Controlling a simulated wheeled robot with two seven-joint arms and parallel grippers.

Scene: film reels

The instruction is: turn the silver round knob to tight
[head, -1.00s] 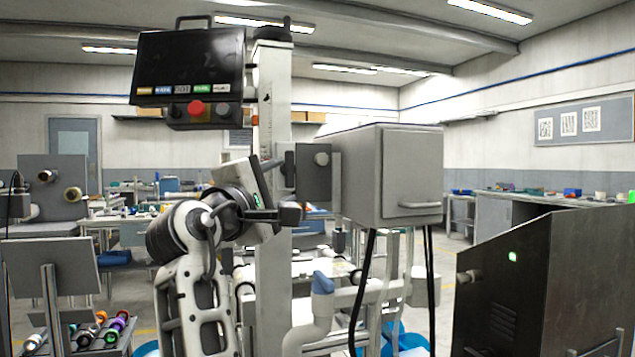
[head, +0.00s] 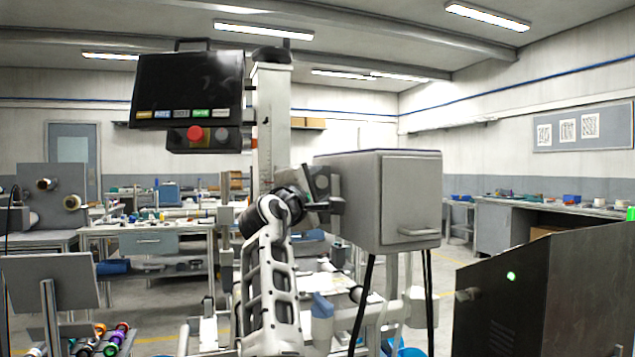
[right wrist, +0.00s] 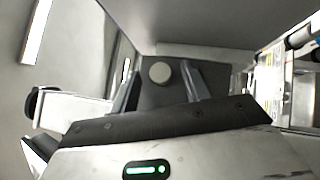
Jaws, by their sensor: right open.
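The silver round knob (right wrist: 160,72) shows in the right wrist view, on a dark grey plate (right wrist: 163,94). My right gripper (right wrist: 160,85) is open, with one finger on each side of the knob in that view. I cannot tell whether either finger touches the knob. In the head view my right gripper (head: 334,193) is at the left side of the grey box (head: 408,195), in front of the plate. My left gripper is not in view.
Black cables (head: 365,300) hang below the grey box. A dark metal cabinet (head: 545,290) stands at the front right.

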